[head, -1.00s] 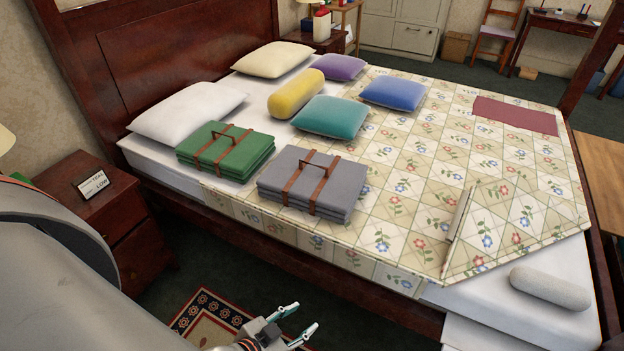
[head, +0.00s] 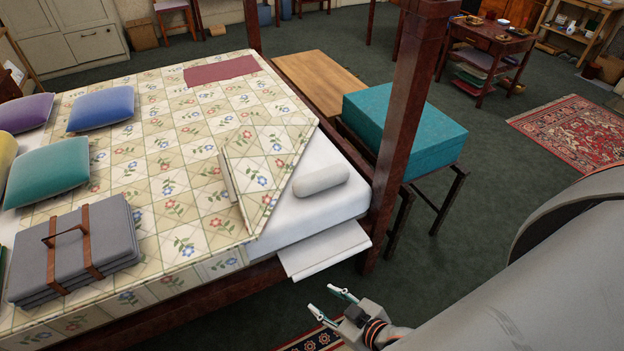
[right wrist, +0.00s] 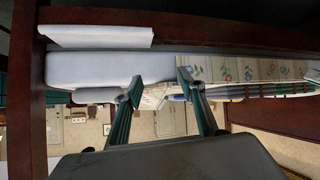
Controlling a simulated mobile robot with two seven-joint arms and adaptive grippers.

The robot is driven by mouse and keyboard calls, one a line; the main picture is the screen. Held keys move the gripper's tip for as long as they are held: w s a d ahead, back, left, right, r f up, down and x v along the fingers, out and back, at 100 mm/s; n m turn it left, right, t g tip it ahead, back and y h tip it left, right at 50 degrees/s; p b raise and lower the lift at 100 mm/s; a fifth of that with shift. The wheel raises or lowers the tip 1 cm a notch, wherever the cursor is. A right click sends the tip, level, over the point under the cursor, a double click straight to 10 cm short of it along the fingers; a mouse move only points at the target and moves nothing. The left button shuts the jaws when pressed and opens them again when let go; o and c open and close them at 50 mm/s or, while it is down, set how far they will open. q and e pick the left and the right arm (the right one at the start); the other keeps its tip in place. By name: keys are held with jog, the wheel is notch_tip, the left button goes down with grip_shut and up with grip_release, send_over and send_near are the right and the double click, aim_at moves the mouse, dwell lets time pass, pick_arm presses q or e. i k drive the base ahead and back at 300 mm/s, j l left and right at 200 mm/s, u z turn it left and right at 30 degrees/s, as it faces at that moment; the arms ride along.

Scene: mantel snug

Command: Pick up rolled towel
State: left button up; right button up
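The rolled towel (head: 320,179) is a pale grey, round-ended roll. It lies on the white mattress at the near right corner of the bed, in the head view. My right gripper (head: 331,303) is open and empty, low in front of the bed's side and well apart from the towel. The right wrist view shows its two fingers spread (right wrist: 160,85), with the bed side beyond them upside down. A pale shape past the mattress edge there may be the towel, but I cannot tell for sure. My left gripper is out of view.
A dark wooden bedpost (head: 405,130) rises just right of the towel. A folded-back floral quilt (head: 175,170) lies to its left, and a white sheet (head: 325,250) hangs below it. A teal box (head: 405,125) stands beyond the post. A grey folded bundle (head: 75,250) lies left.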

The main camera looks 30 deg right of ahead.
aim_at(314, 182)
jog(key=i+j, duration=0.45)
jog(key=j, duration=0.15)
jog(key=i+j+z, duration=0.15)
jog(key=z, duration=1.05)
jog(key=i+l+z, duration=0.25)
jog(key=l+z, duration=0.3)
jog(key=i+j, duration=0.05)
